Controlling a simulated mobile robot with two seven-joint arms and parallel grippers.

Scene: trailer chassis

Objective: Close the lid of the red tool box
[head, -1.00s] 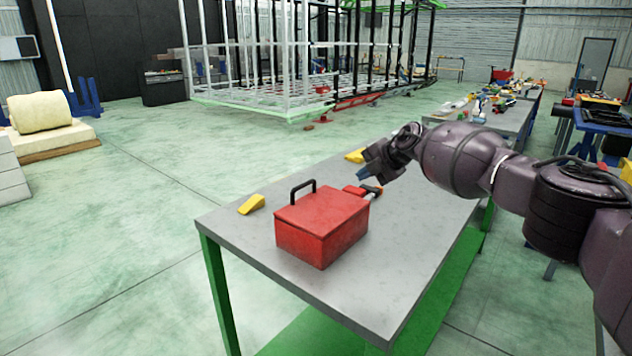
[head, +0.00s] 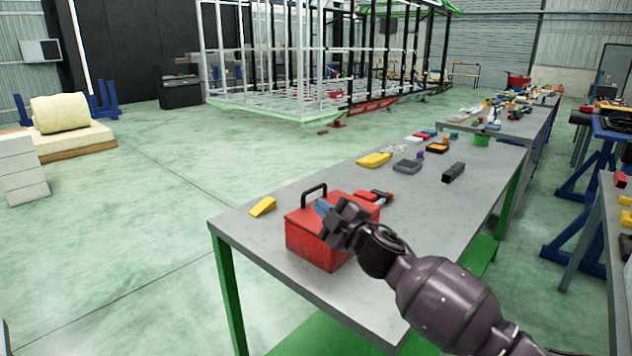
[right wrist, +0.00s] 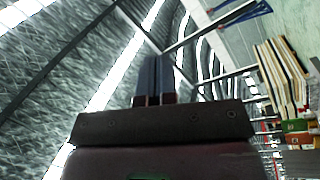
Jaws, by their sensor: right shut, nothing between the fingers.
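The red tool box (head: 304,240) stands on the grey table near its front left corner. Its lid looks flat and down on the box, with a black handle (head: 313,190) standing up. My right gripper (head: 322,208) is at the top of the box beside the handle and hides part of the lid. Whether it touches the lid cannot be told. Its blue fingers are together and empty; they also show in the right wrist view (right wrist: 154,76), where the tool box is not seen. My left gripper is not in view.
A yellow wedge-shaped item (head: 263,207) lies left of the box. Red and orange tools (head: 378,196) lie just behind it. A yellow item (head: 373,160), a grey box (head: 407,166) and a black block (head: 453,172) lie farther along the table (head: 270,245). The table's front strip is clear.

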